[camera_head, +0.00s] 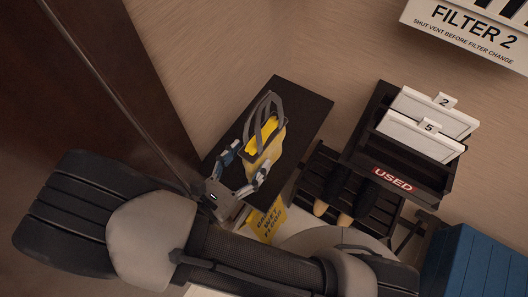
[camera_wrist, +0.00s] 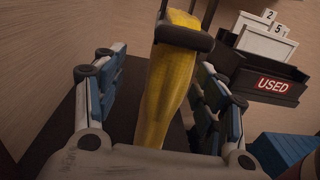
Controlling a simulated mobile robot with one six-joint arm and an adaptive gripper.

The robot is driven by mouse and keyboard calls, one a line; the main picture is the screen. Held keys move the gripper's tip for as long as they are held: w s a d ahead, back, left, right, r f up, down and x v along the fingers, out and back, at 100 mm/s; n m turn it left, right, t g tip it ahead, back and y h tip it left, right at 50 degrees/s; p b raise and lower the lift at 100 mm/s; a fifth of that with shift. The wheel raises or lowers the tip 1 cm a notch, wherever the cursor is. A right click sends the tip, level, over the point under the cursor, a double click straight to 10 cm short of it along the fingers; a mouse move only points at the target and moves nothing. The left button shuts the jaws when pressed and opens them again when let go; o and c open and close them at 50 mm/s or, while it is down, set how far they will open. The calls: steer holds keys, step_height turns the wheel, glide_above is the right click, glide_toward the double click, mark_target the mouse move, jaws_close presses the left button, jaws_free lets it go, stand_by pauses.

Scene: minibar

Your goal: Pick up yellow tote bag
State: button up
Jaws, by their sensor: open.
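The yellow tote bag (camera_head: 264,148) stands on a dark shelf (camera_head: 304,110) in the head view, with its grey handle loops up. My gripper (camera_head: 246,168) is open at the bag's near side, with one finger to the left of the bag and one to the right. In the wrist view the yellow tote bag (camera_wrist: 167,85) stands upright between my gripper's (camera_wrist: 160,100) two spread blue-and-grey fingers. A dark grey handle band crosses the bag's upper part there. Gaps show between the bag and both fingers. The bag's lower end is hidden behind my gripper's palm.
A black rack marked USED (camera_head: 395,180) with white numbered panels (camera_head: 430,112) stands to the right. Below it is a slatted black rack (camera_head: 340,180) with tan-ended items. A yellow wet floor sign (camera_head: 267,224) is close below my gripper. A blue box (camera_head: 465,265) is lower right.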

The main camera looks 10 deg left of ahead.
mark_target(264, 145)
steer(key=x, duration=0.5)
steer(key=shift+w+d+r, duration=0.15)
steer(key=shift+d+r, duration=0.05)
steer(key=shift+d, duration=0.3)
steer(key=shift+c, duration=0.5)
steer(key=c, duration=1.3)
